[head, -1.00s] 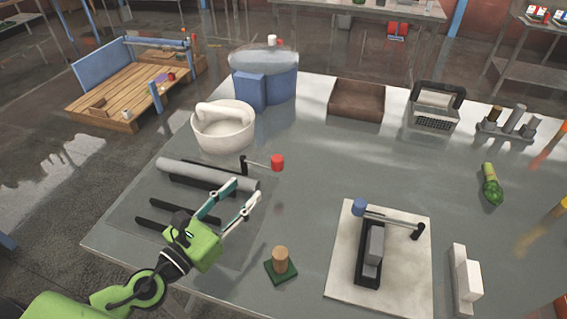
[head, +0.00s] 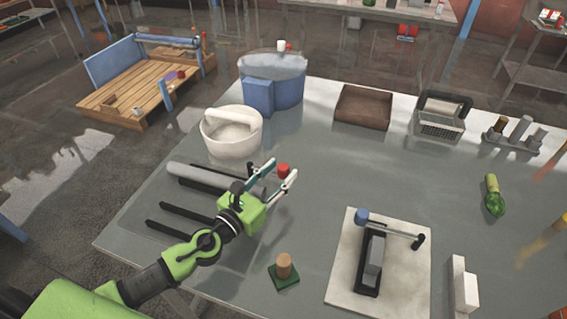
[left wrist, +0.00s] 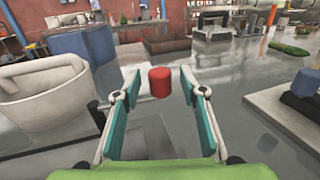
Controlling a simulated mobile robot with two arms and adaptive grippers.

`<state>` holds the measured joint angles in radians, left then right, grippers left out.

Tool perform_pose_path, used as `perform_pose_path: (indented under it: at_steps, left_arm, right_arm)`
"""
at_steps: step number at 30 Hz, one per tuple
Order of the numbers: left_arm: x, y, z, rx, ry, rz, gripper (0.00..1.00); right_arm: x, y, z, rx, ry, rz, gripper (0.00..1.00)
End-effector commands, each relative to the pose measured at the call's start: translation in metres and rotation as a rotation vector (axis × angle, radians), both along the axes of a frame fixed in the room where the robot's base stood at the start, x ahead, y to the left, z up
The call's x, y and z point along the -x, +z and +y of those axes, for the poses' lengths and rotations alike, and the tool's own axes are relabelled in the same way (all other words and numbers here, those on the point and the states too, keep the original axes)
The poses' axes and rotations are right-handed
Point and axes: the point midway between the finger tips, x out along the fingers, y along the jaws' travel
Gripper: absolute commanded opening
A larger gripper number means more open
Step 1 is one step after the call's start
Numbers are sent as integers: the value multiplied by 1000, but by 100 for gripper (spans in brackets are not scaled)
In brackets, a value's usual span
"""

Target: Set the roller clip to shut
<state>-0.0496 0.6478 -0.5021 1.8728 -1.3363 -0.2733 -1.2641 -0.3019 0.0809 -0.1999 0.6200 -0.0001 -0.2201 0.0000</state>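A grey roller (head: 200,178) lies on dark rails at the table's left, with a lever ending in a red knob (head: 284,170) beside it. The knob also shows in the left wrist view (left wrist: 160,81), centred between the fingertips. I cannot tell for sure that this is the roller clip. My left gripper (head: 283,168) is open, its fingers on either side of the knob with gaps showing. Its fingers also show in the left wrist view (left wrist: 158,88). The lever's arm is largely hidden by the gripper. My right gripper is not in view.
A pale board (head: 345,285) carries a dark clamp with a blue-knobbed lever (head: 361,215). A wooden peg on a green base (head: 284,268) stands nearer. A white basket (head: 230,140) and a blue tank (head: 272,85) stand behind the roller. The middle of the table is clear.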

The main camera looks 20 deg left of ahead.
Motion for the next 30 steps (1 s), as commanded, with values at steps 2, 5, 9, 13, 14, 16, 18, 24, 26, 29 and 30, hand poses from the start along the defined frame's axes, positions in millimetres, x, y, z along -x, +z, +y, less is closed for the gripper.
perform_pose_path:
  at_steps: [2,5,9,13,14,16,18,24,26,29,30]
  left_arm:
    - [-11,2,-3,1,1,-2,38]
    - [-18,1,-6,1,1,-1,38]
    - [-22,0,-7,0,1,0,38]
    - [-22,-1,-7,0,0,1,38]
    - [-22,-1,-7,0,0,0,38]
    - [-22,-1,-7,0,0,0,38]
    - [-22,-1,-7,0,0,0,20]
    - [-22,0,-7,0,0,0,0]
    - [-22,-1,-7,0,0,0,0]
    - [-20,-1,-9,0,-6,0,0]
    - [-19,-1,-10,0,-10,0,0]
  right_arm:
    - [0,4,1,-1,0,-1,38]
    - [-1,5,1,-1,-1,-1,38]
    - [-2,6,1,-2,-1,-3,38]
    - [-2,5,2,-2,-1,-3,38]
    - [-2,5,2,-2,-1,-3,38]
    - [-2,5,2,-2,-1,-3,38]
    - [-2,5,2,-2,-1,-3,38]
    - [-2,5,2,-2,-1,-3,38]
    - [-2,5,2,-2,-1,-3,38]
    - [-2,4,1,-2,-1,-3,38]
    - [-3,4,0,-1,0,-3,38]
